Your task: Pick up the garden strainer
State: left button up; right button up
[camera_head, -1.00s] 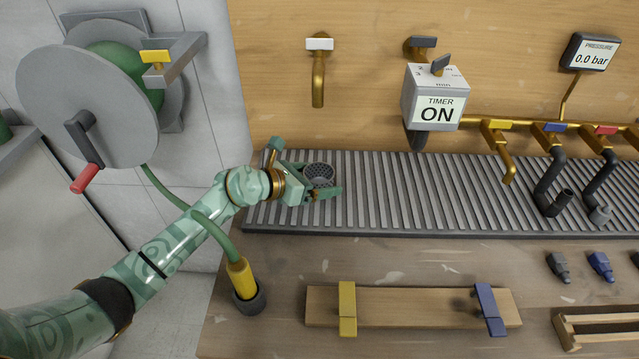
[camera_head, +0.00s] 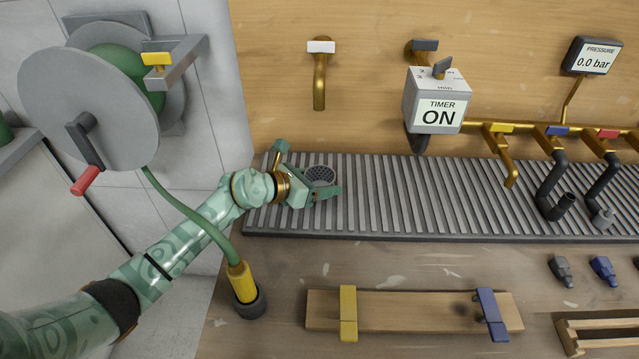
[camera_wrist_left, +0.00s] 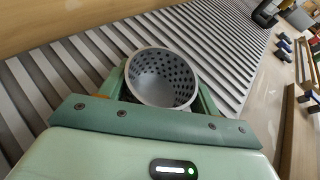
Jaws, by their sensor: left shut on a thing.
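The garden strainer (camera_head: 320,175) is a small grey round cup with a perforated wall. It is over the slatted grey drain rack at the back left of the bench. My left gripper (camera_head: 318,188) is shut on it. In the left wrist view the strainer (camera_wrist_left: 161,78) sits between the two green fingers, its open mouth facing the camera. Its underside is hidden, so I cannot tell whether it touches the slats. My right gripper is in neither view.
The drain rack (camera_head: 400,200) runs along the wall. A brass tap (camera_head: 319,80) hangs above the strainer, with a timer box (camera_head: 436,105) to its right. A green hose (camera_head: 185,208) from the reel (camera_head: 88,110) passes over my left arm. A wooden board (camera_head: 410,312) lies in front.

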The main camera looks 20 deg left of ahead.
pick_arm(q)
jog(key=shift+r, duration=0.1)
jog(key=shift+c, duration=0.4)
